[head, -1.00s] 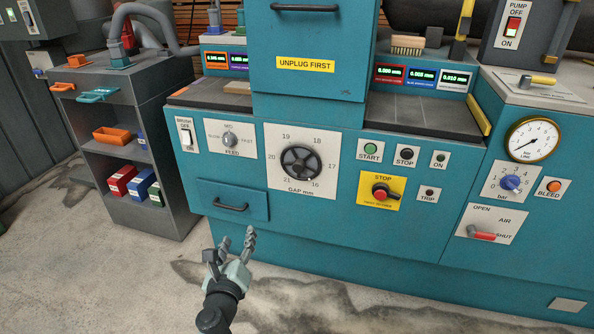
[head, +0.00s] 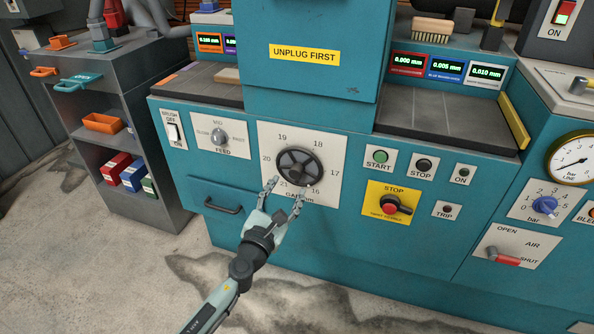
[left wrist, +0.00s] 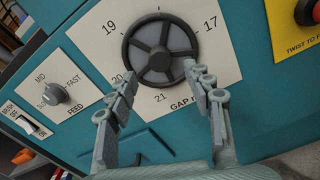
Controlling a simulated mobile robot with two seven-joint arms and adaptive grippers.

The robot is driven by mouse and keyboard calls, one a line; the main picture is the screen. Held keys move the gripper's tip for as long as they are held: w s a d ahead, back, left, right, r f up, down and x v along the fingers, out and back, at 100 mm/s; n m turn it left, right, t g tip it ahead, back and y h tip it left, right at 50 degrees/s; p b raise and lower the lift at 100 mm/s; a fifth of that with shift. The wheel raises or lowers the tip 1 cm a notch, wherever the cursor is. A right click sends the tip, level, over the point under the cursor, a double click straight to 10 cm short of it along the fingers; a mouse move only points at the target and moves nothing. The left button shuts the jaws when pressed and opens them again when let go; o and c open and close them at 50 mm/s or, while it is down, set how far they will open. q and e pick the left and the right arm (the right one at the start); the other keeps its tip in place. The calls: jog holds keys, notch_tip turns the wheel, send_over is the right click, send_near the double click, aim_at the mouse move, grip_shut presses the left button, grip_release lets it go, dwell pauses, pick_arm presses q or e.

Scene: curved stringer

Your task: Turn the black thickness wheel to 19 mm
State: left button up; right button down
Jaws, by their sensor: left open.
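The black thickness wheel (head: 299,167) sits on a white dial plate (head: 330,190) marked 16 to 21 and "GAP mm", on the teal machine front. It also shows in the left wrist view (left wrist: 160,52), with 19 at its upper left and 21 below. My left gripper (head: 285,188) is open and empty at the lower part of the plate, its fingers spread below the wheel. In the left wrist view the right finger's tip (left wrist: 188,65) overlaps the wheel's rim; I cannot tell if it touches. The wheel's set value cannot be read. My right gripper is not in view.
A feed knob (head: 219,137) and brush switch (head: 172,132) lie left of the wheel. Start (head: 380,157), stop (head: 424,165) and a red stop knob (head: 390,204) lie right. A drawer handle (head: 223,207) sticks out below left.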

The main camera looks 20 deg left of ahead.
aim_at(295, 175)
pick_arm(q)
jog(key=w, duration=0.5)
jog(key=shift+w, duration=0.35)
jog(key=shift+w+d, duration=0.1)
jog(key=shift+w, duration=0.1)
jog(key=c, duration=1.2)
jog(key=shift+o, duration=0.2)
pick_arm(e)
jog(key=shift+s+d, duration=0.1)
jog(key=shift+s, duration=0.3)
pick_arm(q)
jog(key=shift+n+b, duration=0.3)
jog(key=shift+n, duration=0.1)
